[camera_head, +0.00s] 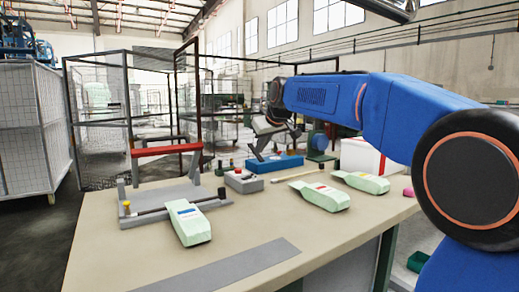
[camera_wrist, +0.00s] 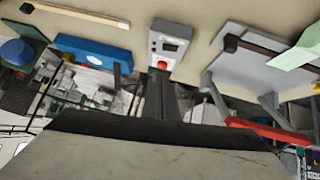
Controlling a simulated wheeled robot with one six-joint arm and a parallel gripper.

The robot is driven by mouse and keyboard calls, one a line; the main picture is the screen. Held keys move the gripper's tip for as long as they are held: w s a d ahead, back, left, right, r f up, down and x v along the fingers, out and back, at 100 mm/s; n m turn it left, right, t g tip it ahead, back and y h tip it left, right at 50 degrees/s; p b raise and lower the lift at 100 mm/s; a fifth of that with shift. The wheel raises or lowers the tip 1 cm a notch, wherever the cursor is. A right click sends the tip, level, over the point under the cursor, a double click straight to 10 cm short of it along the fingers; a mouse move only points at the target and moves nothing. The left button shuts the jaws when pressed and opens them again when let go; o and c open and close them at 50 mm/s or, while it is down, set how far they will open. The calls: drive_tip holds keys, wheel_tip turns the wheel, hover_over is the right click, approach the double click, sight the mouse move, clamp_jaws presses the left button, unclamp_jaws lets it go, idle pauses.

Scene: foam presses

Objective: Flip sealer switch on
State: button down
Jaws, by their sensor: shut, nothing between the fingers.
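The sealer has a grey base (camera_head: 170,205) and a red bar (camera_head: 167,148) raised on grey posts, at the left of the table. The red bar also shows at the lower right of the wrist view (camera_wrist: 270,132). A small grey control box (camera_head: 243,181) stands beside it; its face shows a dark display and a red control (camera_wrist: 162,65) in the wrist view. I cannot tell the switch's position. My gripper (camera_wrist: 160,78) is shut and empty, its dark fingers pointing toward the box's red-control end. In the head view it is above and behind the box; contact is unclear.
A blue device (camera_head: 280,163) stands right of the box. Several pale green packs lie on the table, one in front of the sealer (camera_head: 187,222), others to the right (camera_head: 320,196). A grey strip (camera_head: 222,268) lies at the front edge. Mesh fencing stands behind.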

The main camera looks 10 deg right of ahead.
wheel_tip(320, 180, up, 3)
drive_tip(key=g+h, duration=0.1)
drive_tip(key=g, duration=0.4)
hover_over(247, 178)
drive_tip(key=s+d, duration=0.2)
drive_tip(key=s, duration=0.1)
drive_tip(key=shift+r+m, duration=0.15)
drive_tip(key=shift+m, duration=0.15)
drive_tip(key=x, duration=0.4)
drive_tip(key=s+x, duration=0.1)
drive_tip(key=x, duration=0.7)
drive_tip(key=shift+d+f, duration=0.3)
drive_tip(key=shift+f, duration=0.85)
drive_tip(key=shift+d, duration=0.1)
